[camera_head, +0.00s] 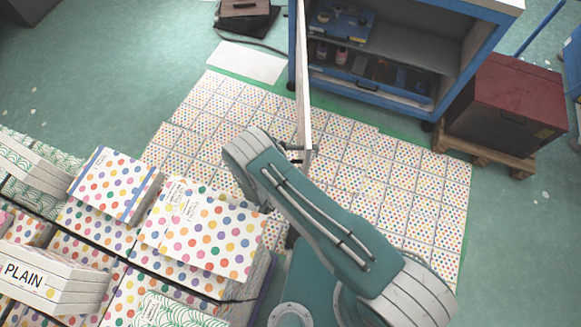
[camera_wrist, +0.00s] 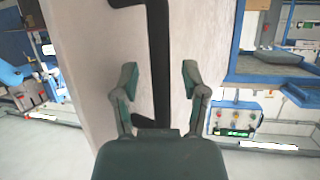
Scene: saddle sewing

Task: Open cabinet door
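The blue cabinet (camera_head: 291,68) stands at the top right in the head view, with its front open onto shelves. Its pale door (camera_head: 303,75) is swung out and seen nearly edge-on. In the wrist view the door's whitish face (camera_wrist: 95,40) fills the middle, with a black bar handle (camera_wrist: 159,50) running upright. My gripper (camera_wrist: 159,80) is open, with one finger on each side of the handle and gaps between the fingers and the bar. In the head view my arm hides most of my gripper, and a dark bit of the handle (camera_head: 293,148) shows near the door's end.
Shelves hold a blue tray (camera_head: 340,22) and small bottles (camera_head: 341,57). A dark red box (camera_head: 505,90) on a wooden pallet stands right of the cabinet. Stacked dotted boxes (camera_head: 205,235) crowd the lower left. Flat dotted tiles (camera_head: 420,190) cover the floor before the cabinet.

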